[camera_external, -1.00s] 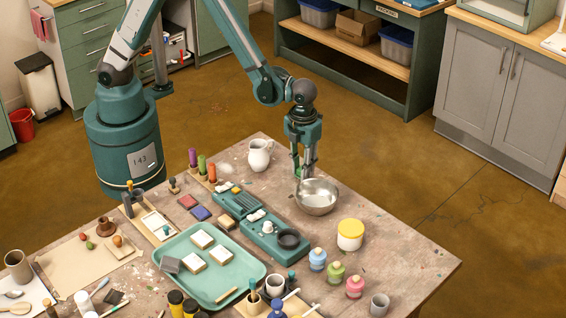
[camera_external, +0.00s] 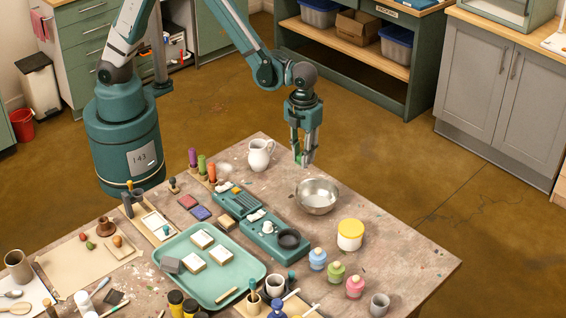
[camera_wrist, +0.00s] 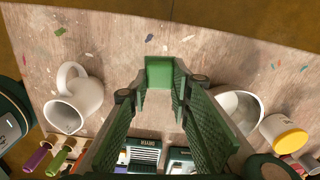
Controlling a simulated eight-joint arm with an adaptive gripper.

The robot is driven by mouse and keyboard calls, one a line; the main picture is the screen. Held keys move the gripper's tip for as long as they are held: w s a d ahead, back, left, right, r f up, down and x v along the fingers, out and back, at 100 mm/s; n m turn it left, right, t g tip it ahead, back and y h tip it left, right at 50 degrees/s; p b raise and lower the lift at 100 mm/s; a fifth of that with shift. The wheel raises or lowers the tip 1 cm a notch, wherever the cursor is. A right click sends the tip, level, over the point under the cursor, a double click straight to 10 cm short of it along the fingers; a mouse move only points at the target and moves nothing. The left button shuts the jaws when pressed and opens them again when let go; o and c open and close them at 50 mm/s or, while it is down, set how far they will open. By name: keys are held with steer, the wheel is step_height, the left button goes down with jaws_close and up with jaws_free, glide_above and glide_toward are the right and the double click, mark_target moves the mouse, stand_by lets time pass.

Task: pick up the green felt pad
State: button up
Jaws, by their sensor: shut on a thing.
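The green felt pad (camera_wrist: 160,72) is held between the fingertips of my gripper (camera_wrist: 160,88) in the wrist view. Both fingers close on its sides. In the outside view my gripper (camera_external: 304,161) points down above the far part of the table, between the white jug and the metal bowl. The pad is small there and mostly hidden by the fingers.
The white jug (camera_external: 260,154) stands left of my gripper and the metal bowl (camera_external: 317,196) stands in front of it. A teal tray (camera_external: 180,246) with blocks and a yellow-lidded jar (camera_external: 350,236) lie nearer. The table's far right edge is clear.

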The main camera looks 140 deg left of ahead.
steer(key=shift+r, duration=2.2)
steer(key=shift+w, duration=0.1)
